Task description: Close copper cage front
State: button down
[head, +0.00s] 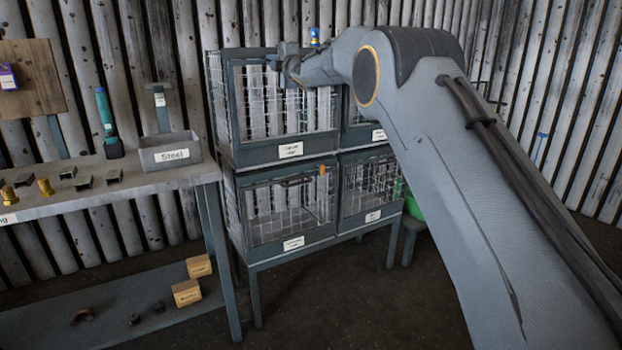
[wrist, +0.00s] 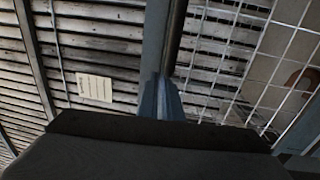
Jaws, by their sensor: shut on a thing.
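The upper left cage (head: 272,153) of the rack has a grey-framed wire front and a white label that seems to read "Copper", though it is blurred. Its front looks upright in the cage opening; I cannot tell whether it is fully shut. A copper-coloured curved thing (wrist: 300,80) shows behind the mesh.
The lower left cage (head: 290,243) has an orange tab (head: 322,170) at its top right. My arm covers much of the right cages. A bench (head: 120,187) with a steel bin (head: 170,152) stands left. A green object (head: 413,207) stands right of the rack.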

jog(key=shift+s+a+r, duration=0.2)
jog(key=shift+a+r, duration=0.1)
jog(key=shift+a, duration=0.15)
jog(key=d+r+b+v, duration=0.1)
jog(key=b+v, duration=0.4)
jog(key=v, duration=0.9)
jog(key=s+d+f+m+g+h, duration=0.45)
jog(key=s+d+f+m, duration=0.45)
jog(key=f, duration=0.4)
jog(key=s+d+f+m+g+h, duration=0.3)
jog(key=s+d+f+m+h, duration=0.25)
jog(key=s+d+f, duration=0.65)
jog(key=s+d+f+m+g, duration=0.1)
jog(key=s+f+m+g, duration=0.3)
jog(key=s, duration=0.7)
jog(key=s+d+f+m+g, duration=0.2)
jog(key=s+f, duration=0.4)
jog(key=s, duration=0.5)
jog(key=s+d+f+m+g, duration=0.1)
jog(key=s+f+m+g, duration=0.3)
jog(key=s, duration=0.7)
jog(key=d+r+t+p, duration=0.1)
jog(key=d+r+p, duration=0.3)
jog(key=p, duration=0.8)
jog(key=shift+d+r, duration=0.25)
jog(key=shift+r, duration=0.3)
